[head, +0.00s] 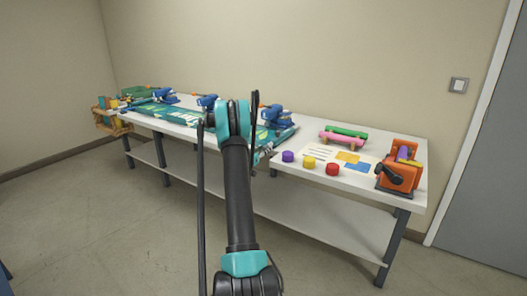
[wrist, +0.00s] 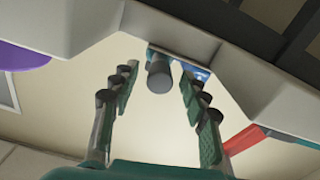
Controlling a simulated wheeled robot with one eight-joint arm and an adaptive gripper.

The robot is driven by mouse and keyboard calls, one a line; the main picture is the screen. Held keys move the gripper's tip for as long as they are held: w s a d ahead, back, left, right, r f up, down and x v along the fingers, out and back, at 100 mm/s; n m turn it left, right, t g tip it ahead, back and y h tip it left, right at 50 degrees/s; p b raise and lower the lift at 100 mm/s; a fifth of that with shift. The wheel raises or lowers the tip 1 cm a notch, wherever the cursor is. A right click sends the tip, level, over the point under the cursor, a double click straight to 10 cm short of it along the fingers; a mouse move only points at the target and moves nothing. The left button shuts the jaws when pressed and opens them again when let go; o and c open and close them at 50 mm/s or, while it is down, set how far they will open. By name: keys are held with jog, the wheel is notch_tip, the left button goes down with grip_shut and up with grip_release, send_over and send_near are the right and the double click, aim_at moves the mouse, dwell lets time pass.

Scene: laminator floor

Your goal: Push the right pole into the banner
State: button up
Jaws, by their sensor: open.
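The banner (head: 178,118), teal with green and white print, lies along the left and middle of the long white table. My arm hides part of it. In the wrist view, a dark round rod end (wrist: 159,78), which looks like the right pole's end, points towards me between my open fingers. My gripper (wrist: 159,75) is empty, its ridged fingers on either side of the rod end; contact cannot be told. In the head view, my gripper is largely hidden behind my arm at the table's front edge. How deep the pole sits in the banner is hidden.
Several blue clamp-like tools, one at the right (head: 277,117), stand along the banner. An orange machine (head: 399,166) stands at the right end. The floor in front is clear.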

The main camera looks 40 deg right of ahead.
aim_at(268, 147)
grip_shut()
jog(key=shift+x, duration=2.1)
grip_release()
jog(key=v, duration=1.2)
